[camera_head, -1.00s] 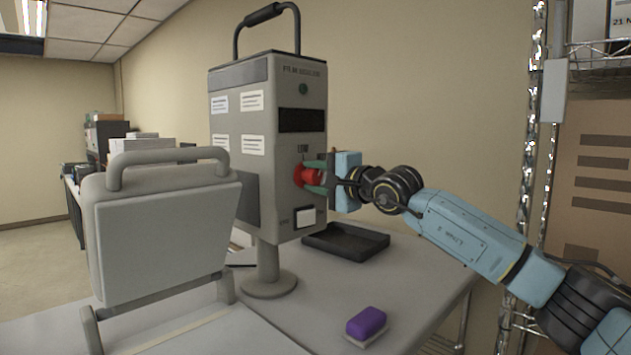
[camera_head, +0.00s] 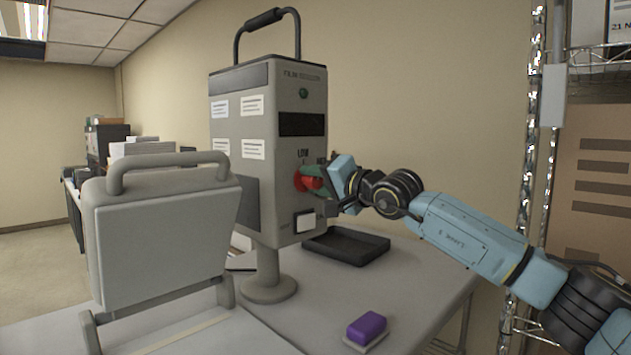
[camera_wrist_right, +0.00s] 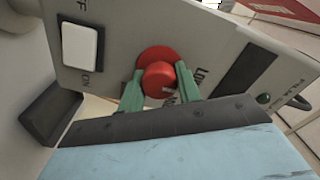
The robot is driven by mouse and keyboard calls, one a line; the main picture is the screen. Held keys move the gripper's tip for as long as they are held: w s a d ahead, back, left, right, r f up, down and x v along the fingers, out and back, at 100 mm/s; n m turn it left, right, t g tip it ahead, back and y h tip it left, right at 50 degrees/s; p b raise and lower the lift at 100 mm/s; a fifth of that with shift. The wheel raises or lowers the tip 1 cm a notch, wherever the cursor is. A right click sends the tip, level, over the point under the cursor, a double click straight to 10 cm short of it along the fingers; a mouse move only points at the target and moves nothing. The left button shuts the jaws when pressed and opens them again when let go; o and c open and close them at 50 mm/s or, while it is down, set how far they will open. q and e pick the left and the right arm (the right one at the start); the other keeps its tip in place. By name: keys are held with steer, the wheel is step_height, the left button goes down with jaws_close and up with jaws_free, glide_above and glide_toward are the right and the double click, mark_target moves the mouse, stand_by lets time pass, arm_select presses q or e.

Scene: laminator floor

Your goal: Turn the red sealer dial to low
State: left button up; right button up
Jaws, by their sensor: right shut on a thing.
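The grey film sealer (camera_head: 240,135) stands on a round foot on the table. Its red dial (camera_head: 304,181) is on the front face, under the dark window, with a LOW label just above it. My right gripper (camera_head: 314,182) is shut on the red dial. In the right wrist view the green fingers (camera_wrist_right: 158,88) sit on both sides of the red knob (camera_wrist_right: 158,80). A pale mark on the knob lies close to the LOW lettering; exactly where it points I cannot tell. My left gripper is not in view.
A white ON/OFF switch (camera_head: 305,222) sits below the dial. A black tray (camera_head: 345,247) lies under it on the table (camera_head: 410,290). A purple block (camera_head: 366,327) is near the front. A grey hinged machine (camera_head: 165,240) stands left; a wire rack (camera_head: 530,150) stands right.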

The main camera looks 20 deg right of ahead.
steer(key=o, duration=1)
steer(key=shift+s+d+f, duration=0.1)
steer(key=shift+s+d, duration=0.15)
steer(key=shift+s, duration=0.2)
steer(key=b+v, duration=0.3)
steer(key=v, duration=0.9)
steer(key=shift+s, duration=0.15)
